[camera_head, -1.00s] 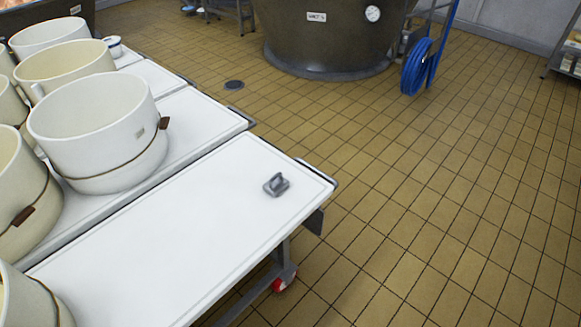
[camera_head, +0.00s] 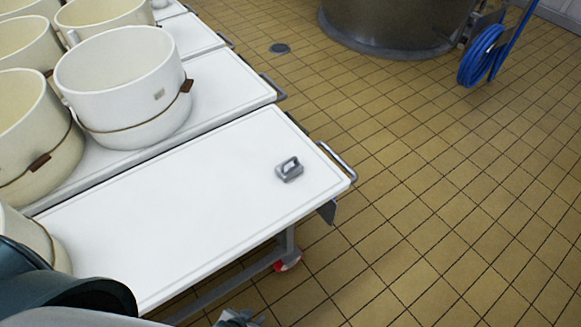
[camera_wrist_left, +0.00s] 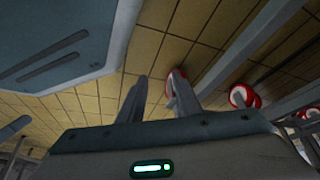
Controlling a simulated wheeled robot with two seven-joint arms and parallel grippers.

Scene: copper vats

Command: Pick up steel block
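The steel block (camera_head: 289,170) is a small grey block with a raised handle on top. It lies alone on the white tabletop (camera_head: 190,200), near its right end. My left arm comes in at the lower left of the head view. My left gripper (camera_head: 240,318) shows only in part at the bottom edge, below the tabletop's near edge and well apart from the block. In the left wrist view the two fingers (camera_wrist_left: 160,98) stand apart with nothing between them. The block is not in the wrist view. My right gripper is not in view.
Large cream moulds (camera_head: 125,85) with straps stand at the left and behind the white top. A metal handle bar (camera_head: 337,161) sits at the table's right end. A red and white wheel (camera_head: 288,262) is below. Tiled floor to the right is clear up to a blue hose (camera_head: 482,55).

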